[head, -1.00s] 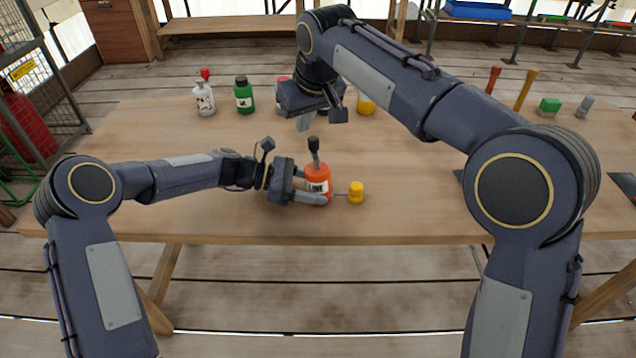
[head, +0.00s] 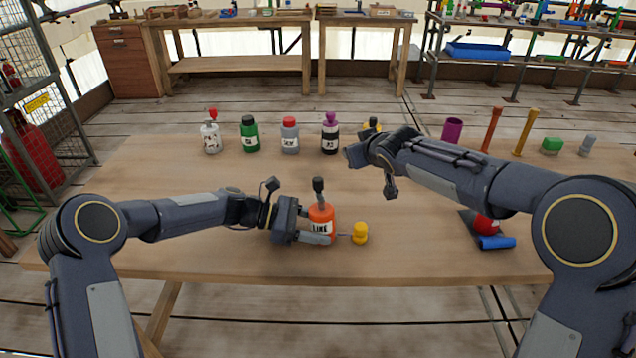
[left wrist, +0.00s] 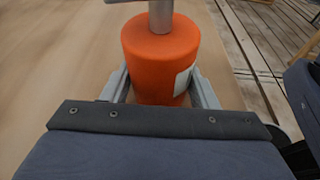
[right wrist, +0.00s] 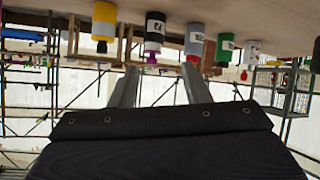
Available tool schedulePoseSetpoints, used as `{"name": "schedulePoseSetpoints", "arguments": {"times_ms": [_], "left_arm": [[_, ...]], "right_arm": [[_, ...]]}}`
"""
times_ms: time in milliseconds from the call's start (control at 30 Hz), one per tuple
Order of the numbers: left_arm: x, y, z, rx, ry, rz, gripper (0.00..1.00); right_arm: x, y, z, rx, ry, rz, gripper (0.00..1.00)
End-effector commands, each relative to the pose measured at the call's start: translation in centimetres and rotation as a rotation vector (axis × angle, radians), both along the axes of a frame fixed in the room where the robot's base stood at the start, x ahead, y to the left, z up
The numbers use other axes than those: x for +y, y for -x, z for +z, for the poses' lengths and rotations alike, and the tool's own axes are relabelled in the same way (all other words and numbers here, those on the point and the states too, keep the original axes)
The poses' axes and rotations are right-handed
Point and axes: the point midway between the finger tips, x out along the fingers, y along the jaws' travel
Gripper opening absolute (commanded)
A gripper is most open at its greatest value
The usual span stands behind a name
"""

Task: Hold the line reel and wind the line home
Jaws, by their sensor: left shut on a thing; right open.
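The line reel is an orange bottle-shaped body with a white LINE label (head: 321,219), upright on the table near its front edge. A dark knob (head: 318,185) stands on a stem at its top. A yellow knob (head: 360,232) on a thin rod sticks out from its right side. My left gripper (head: 318,238) is shut around the reel's body; the left wrist view shows a finger on each side of the orange body (left wrist: 160,62). My right gripper is raised over the table, behind and right of the reel; in the right wrist view its fingers (right wrist: 158,88) are apart with nothing between them.
A row of labelled bottles stands at the back: white (head: 210,138), green (head: 250,135), grey (head: 290,136), black (head: 330,134) and a partly hidden yellow one. A purple cup (head: 453,130), orange and yellow posts, a green block (head: 551,146) and a blue cylinder (head: 497,242) are at right.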

Motion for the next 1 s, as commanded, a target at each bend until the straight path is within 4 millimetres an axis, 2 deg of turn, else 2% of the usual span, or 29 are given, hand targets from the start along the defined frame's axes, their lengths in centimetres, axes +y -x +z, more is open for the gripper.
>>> {"name": "schedulePoseSetpoints", "arguments": {"times_ms": [33,167,267,400,500,633,800,1000], "left_arm": [[0.0,0.0,0.0,0.000,0.001,0.000,0.41],[0.0,0.0,0.0,0.000,0.000,0.000,0.41],[0.0,0.0,0.0,0.000,0.000,0.000,0.41],[0.0,0.0,0.0,0.000,0.000,0.000,0.41],[0.0,0.0,0.0,0.000,0.001,0.000,0.41],[0.0,0.0,0.0,0.000,0.001,0.000,0.41],[0.0,0.0,0.0,0.000,0.001,0.000,0.41],[0.0,0.0,0.0,0.000,0.001,0.000,0.40]], "right_arm": [[-0.9,0.1,-0.7,-0.046,-0.017,0.027,0.43],[-1.7,1.5,-1.6,-0.161,-0.087,0.139,0.43],[-1.7,3.7,-2.3,-0.225,-0.161,0.245,0.43],[-1.3,7.9,-3.1,-0.276,-0.286,0.400,0.43],[-0.9,10.9,-3.3,-0.290,-0.372,0.492,0.43],[-0.6,13.8,-3.2,-0.297,-0.455,0.574,0.43],[-0.1,15.1,-3.1,-0.298,-0.502,0.616,0.43],[2.4,13.6,-3.1,-0.299,-0.503,0.622,0.43]]}}
